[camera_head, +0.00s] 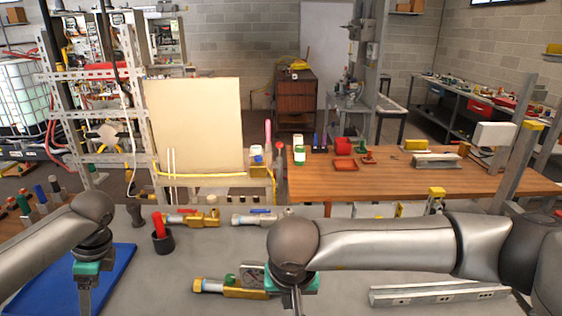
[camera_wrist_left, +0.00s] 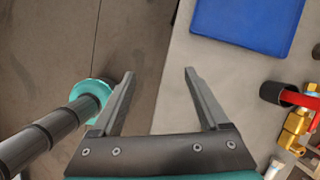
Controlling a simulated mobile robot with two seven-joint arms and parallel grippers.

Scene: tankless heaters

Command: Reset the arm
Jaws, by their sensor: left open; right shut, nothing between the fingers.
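My left arm comes in from the left in the head view, and its gripper (camera_head: 84,298) points down beside and over the blue mat's left part. In the left wrist view the left gripper (camera_wrist_left: 159,73) is open and empty, with its fingers spread above the table's edge and the floor. My right arm reaches across from the right, bent at a round joint. Its gripper (camera_head: 294,301) points down over the grey table, shut and empty, partly cut off by the bottom edge.
The blue mat (camera_head: 118,272) lies on the grey table (camera_head: 190,262). A brass-ended valve (camera_head: 245,292) lies close to my right gripper. A dark cup (camera_head: 163,243), a red-handled valve (camera_head: 198,218) and a metal rail (camera_head: 440,292) are also there. A wooden bench (camera_head: 400,182) stands behind.

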